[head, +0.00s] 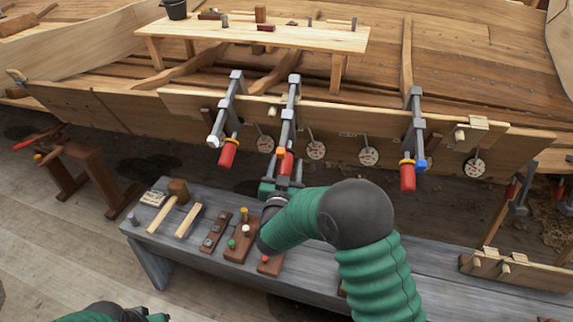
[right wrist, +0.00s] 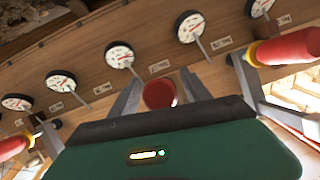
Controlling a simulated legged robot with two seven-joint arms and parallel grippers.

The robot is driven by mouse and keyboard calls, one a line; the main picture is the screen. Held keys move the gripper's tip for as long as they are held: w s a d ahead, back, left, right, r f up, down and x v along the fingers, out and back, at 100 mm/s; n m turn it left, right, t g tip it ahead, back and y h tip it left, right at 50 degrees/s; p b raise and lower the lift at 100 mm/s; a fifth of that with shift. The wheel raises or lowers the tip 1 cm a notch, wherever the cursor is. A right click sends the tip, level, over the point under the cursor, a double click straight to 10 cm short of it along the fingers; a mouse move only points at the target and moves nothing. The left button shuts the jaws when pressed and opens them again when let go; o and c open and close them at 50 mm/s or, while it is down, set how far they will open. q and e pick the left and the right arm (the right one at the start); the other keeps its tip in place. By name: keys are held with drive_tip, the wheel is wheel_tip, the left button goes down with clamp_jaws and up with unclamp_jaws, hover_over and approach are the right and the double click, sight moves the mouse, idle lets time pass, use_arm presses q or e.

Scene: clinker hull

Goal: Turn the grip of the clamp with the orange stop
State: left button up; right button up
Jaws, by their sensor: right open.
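Three grey clamps hang on the hull's plank edge. The middle clamp (head: 291,110) has an orange stop (head: 281,151) at its bar end and a red grip (head: 286,164) pointing down. My right gripper (head: 284,184) is open just below this grip. In the right wrist view the grip's round red end (right wrist: 160,93) shows between my two open fingers (right wrist: 162,92); whether they touch it I cannot tell. The orange stop is not visible there. My left gripper (head: 130,313) shows only partly at the bottom edge, its jaws unclear.
The left clamp (head: 228,110) has a white stop, the right clamp (head: 416,125) a blue one. Several round gauges (head: 316,150) line the plank. A grey bench (head: 320,272) with mallets and small blocks stands below my right arm.

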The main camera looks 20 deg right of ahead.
drive_tip(key=shift+w, duration=0.4)
drive_tip(key=shift+d, duration=0.1)
clamp_jaws()
drive_tip(key=shift+f+m+t+y+b, duration=0.15)
drive_tip(key=shift+m+t+y+b, duration=0.2)
drive_tip(key=shift+b, duration=0.6)
drive_tip(key=m+y+b, duration=0.1)
drive_tip(key=b, duration=0.1)
drive_tip(key=m+t+y+b, duration=0.1)
drive_tip(key=b, duration=0.2)
drive_tip(key=shift+a+m+t+y, duration=0.2)
drive_tip(key=shift+m+t+y, duration=0.05)
drive_tip(key=shift+m+y, duration=0.1)
drive_tip(key=shift+a+r+m+t+y+b, duration=0.15)
drive_tip(key=shift+m+t+y+b, duration=0.4)
drive_tip(key=shift+b, duration=1.05)
